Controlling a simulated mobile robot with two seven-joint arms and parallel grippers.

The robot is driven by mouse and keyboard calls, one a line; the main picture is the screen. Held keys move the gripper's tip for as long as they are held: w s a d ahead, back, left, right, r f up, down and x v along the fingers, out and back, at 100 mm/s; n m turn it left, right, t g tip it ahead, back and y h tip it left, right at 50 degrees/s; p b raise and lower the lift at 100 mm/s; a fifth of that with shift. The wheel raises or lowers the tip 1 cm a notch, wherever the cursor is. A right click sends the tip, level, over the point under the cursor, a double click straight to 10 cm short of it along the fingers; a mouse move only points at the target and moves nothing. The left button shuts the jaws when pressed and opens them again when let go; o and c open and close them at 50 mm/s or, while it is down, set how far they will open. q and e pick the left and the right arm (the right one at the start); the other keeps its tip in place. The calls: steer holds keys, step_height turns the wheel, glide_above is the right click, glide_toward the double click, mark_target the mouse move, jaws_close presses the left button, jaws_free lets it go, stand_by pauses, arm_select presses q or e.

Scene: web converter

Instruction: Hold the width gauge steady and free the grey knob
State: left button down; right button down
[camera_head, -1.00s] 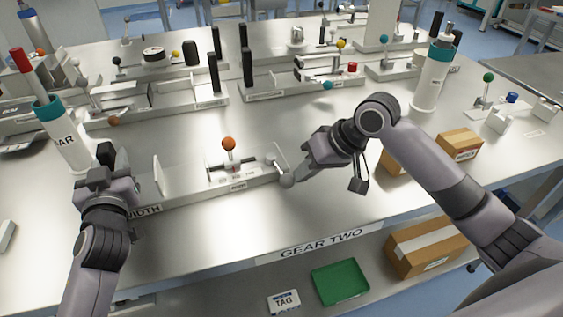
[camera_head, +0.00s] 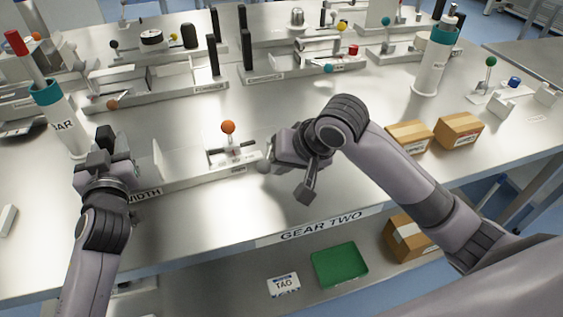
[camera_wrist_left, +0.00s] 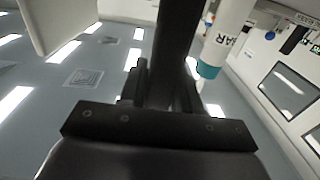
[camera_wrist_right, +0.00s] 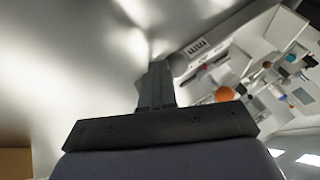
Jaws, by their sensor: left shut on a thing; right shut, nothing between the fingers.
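The width gauge is a long metal base (camera_head: 185,178) with a WIDTH label, an upright plate and an orange ball (camera_head: 227,127) on a stem. My left gripper (camera_head: 104,148) is shut on the gauge's black post (camera_head: 105,136); the dark post also stands between the fingers in the left wrist view (camera_wrist_left: 176,35). The grey knob (camera_head: 263,167) is at the gauge's right end. My right gripper (camera_head: 273,159) is shut and empty, with its tips close to the knob. In the right wrist view the knob (camera_wrist_right: 178,65) shows just beyond the fingertips; contact cannot be told.
A white cylinder with a teal band (camera_head: 63,128) stands behind my left gripper. Other gauges (camera_head: 150,88) fill the back of the table. Cardboard boxes (camera_head: 458,131) lie right of my right arm. A green tray (camera_head: 340,264) is on the lower shelf. The table front centre is clear.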

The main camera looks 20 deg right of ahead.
arm_select(q)
steer(key=shift+s+d+f, duration=0.1)
steer(key=shift+d+f, duration=0.1)
steer(key=shift+f, duration=0.4)
arm_select(e)
steer(key=shift+s+a, duration=0.15)
steer(key=shift+a, duration=0.2)
arm_select(q)
steer(key=shift+a, duration=0.2)
arm_select(e)
steer(key=d, duration=0.1)
steer(key=s+d, duration=0.2)
steer(key=shift+d+r, duration=0.3)
steer(key=shift+d, duration=0.05)
steer(key=v, duration=1)
steer(key=shift+s+a, duration=0.2)
steer(key=shift+a, duration=0.15)
arm_select(q)
steer(key=shift+r, duration=0.25)
arm_select(e)
steer(key=shift+w+r, duration=0.1)
steer(key=shift+r, duration=0.15)
arm_select(q)
steer(key=c, duration=0.7)
jaws_free()
steer(key=shift+c, duration=0.2)
steer(key=shift+r, duration=0.2)
